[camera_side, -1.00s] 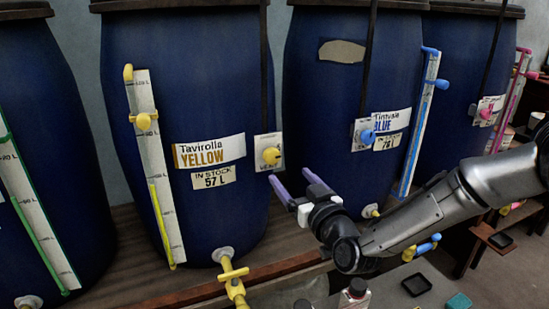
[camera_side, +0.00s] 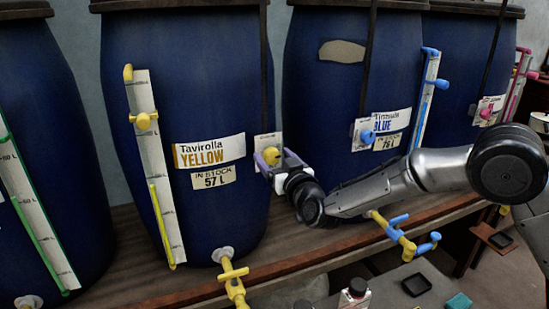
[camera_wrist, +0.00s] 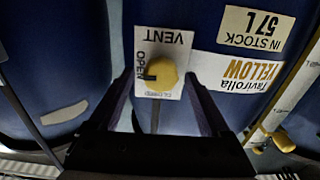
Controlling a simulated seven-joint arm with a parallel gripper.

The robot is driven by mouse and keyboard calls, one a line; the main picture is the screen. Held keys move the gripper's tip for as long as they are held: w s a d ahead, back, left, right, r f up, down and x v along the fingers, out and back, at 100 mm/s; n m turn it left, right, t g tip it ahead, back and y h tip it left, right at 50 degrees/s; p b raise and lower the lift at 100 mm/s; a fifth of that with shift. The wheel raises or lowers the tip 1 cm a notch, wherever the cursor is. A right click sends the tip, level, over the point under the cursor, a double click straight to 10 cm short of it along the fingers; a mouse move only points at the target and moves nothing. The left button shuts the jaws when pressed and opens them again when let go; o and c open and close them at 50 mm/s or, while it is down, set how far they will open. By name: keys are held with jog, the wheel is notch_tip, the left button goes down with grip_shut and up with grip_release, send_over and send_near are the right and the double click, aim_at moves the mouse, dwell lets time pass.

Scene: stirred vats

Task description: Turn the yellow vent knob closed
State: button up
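The yellow vent knob (camera_side: 271,156) sits on a white plate on the right side of the yellow vat (camera_side: 190,100). In the wrist view the knob (camera_wrist: 161,74) shows a dark pointer mark on its left, toward the word OPEN. The plate (camera_wrist: 170,48) also reads VENT, upside down, and has small blurred lettering at its lower edge. My gripper (camera_side: 270,161) is open in front of the plate. In the wrist view its purple fingers (camera_wrist: 160,85) stand on either side of the knob with gaps showing. Whether the fingertips reach the plate, I cannot tell.
The blue vat (camera_side: 330,110) with its own blue vent knob (camera_side: 367,136) stands close on the right. The yellow sight tube (camera_side: 155,170) and yellow tap (camera_side: 233,280) are on the yellow vat's front. A dark strap runs above the vent plate.

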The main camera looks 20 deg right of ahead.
grip_shut()
jog(key=shift+n, duration=0.4)
jog(key=n, duration=0.3)
jog(key=shift+n, duration=0.3)
jog(key=n, duration=0.4)
jog(key=shift+a+n, duration=0.15)
jog(key=shift+n, duration=0.15)
jog(key=n, duration=0.4)
jog(key=shift+f+n, duration=0.15)
jog(key=shift+n, duration=0.15)
jog(key=n, duration=0.4)
jog(key=shift+a, duration=0.1)
jog(key=shift+f+n, duration=0.1)
jog(key=shift+n, duration=0.2)
jog(key=shift+o, duration=0.2)
grip_release()
